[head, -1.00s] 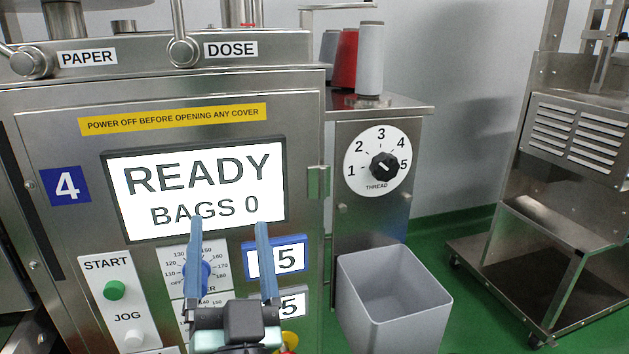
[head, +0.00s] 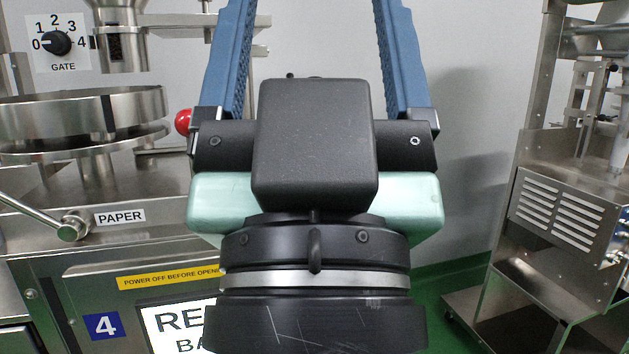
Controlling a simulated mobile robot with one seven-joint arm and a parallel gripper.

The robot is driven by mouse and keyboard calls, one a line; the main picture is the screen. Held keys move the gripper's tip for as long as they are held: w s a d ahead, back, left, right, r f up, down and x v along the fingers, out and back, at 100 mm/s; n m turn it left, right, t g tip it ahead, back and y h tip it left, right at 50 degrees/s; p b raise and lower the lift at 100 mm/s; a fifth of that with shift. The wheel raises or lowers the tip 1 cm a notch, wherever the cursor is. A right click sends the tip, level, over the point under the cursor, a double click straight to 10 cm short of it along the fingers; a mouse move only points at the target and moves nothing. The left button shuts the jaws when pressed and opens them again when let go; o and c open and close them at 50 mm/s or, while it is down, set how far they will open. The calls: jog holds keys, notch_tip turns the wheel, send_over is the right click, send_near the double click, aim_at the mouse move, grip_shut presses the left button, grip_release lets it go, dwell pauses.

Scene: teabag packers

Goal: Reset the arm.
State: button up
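My gripper (head: 313,60) is raised large and close in the middle of the head view. Its two blue fingers stand wide apart and point up, with their tips cut off by the top edge. Nothing shows between the visible parts of the fingers. My wrist hides the right part of the machine panel. The display (head: 180,328) on that panel is partly visible, with only the start of its text showing.
The steel packing machine (head: 60,280) stands at the left, with a PAPER lever (head: 40,216), a GATE dial (head: 56,43) set near 0 and a round steel pan (head: 85,115). A steel frame unit (head: 555,200) stands at the right. Grey wall lies between.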

notch_tip(320, 180, up, 25)
jog(key=p, duration=2.3)
jog(key=shift+r, duration=0.15)
